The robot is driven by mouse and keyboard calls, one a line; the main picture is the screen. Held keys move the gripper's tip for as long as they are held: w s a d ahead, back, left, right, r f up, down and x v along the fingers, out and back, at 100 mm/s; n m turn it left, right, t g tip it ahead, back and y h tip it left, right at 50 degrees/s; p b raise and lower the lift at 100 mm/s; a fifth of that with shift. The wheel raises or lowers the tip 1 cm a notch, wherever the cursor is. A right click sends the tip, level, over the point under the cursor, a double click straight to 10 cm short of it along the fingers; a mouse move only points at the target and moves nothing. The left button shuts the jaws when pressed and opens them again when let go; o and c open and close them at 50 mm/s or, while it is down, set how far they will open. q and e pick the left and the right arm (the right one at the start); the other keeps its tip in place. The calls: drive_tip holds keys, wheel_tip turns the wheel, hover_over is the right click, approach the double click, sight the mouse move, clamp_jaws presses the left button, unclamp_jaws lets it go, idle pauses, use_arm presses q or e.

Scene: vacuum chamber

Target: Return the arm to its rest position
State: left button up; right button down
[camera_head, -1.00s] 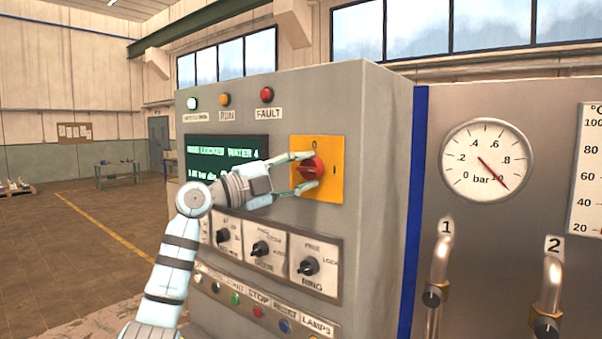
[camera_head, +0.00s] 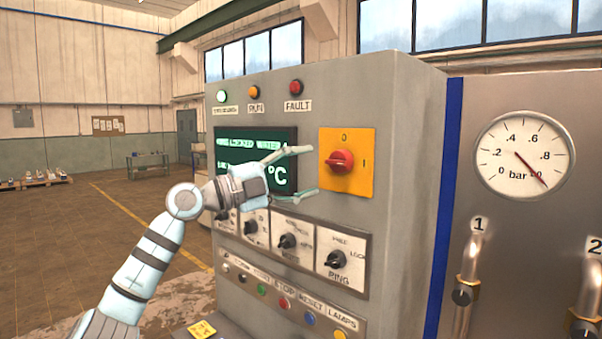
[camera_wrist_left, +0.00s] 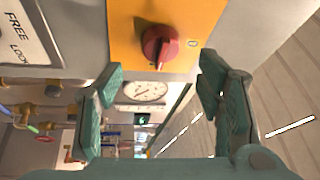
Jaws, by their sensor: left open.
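My left gripper (camera_head: 302,170) is open and empty in front of the control cabinet (camera_head: 393,200). Its fingers point toward the red rotary switch (camera_head: 340,161) on the yellow plate (camera_head: 361,182), and a gap shows between fingertips and switch. In the left wrist view the gripper (camera_wrist_left: 160,88) has its two green fingers spread wide. The red switch (camera_wrist_left: 158,45) shows beyond them, near the top, touched by neither finger. My left arm comes in from the lower left and partly covers the green display (camera_head: 280,137). My right gripper is not in view.
Below the display are several black knobs (camera_head: 288,241) and a row of coloured buttons (camera_head: 285,302). A pressure gauge (camera_head: 522,155) and pipes with valves (camera_head: 466,285) are at the right. Open floor (camera_head: 75,240) lies to the left, with a distant table (camera_head: 150,160).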

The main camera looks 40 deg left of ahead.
use_arm(q)
drive_tip(key=shift+s, duration=0.35)
idle(0.3)
